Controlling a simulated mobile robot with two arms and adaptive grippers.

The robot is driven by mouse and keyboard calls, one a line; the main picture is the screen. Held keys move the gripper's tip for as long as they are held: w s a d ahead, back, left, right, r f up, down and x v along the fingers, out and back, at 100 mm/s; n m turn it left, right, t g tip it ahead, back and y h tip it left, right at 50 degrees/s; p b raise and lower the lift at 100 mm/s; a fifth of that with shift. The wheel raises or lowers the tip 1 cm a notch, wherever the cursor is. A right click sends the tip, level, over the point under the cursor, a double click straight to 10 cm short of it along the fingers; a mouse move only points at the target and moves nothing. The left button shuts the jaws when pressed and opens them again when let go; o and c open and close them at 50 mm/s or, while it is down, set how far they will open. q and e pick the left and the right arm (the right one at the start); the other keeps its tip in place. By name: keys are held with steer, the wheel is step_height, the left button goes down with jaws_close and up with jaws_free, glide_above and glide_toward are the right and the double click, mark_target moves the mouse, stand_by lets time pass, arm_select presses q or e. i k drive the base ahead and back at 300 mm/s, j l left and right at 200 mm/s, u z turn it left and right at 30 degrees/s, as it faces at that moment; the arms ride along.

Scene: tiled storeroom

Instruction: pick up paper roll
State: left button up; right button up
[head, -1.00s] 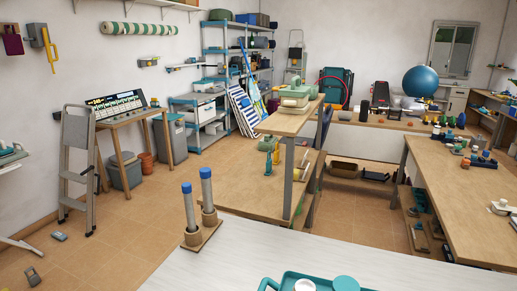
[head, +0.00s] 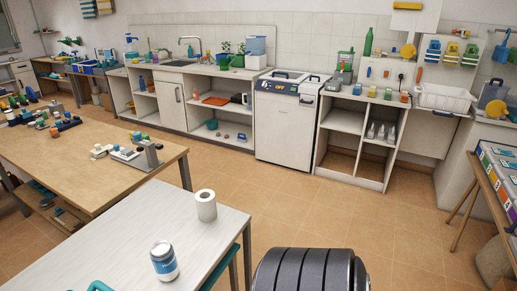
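The white paper roll (head: 206,206) stands upright near the far right corner of the pale table (head: 125,227), at the lower left of the head view. A white jar with a blue label (head: 164,261) stands on the same table, nearer to me and left of the roll. Neither of my grippers shows in the head view. A dark ribbed rounded shape at the bottom centre looks like part of my own body.
A wooden table (head: 85,160) with several small objects stands behind the pale table. A counter with a sink (head: 178,63), a white appliance (head: 287,118) and open shelves (head: 358,138) line the back wall. Tiled floor (head: 310,215) is clear right of the pale table.

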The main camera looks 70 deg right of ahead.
mark_target(206, 206)
steer(key=z, duration=1.85)
steer(key=i+l+u, duration=0.1)
steer(key=u, duration=0.25)
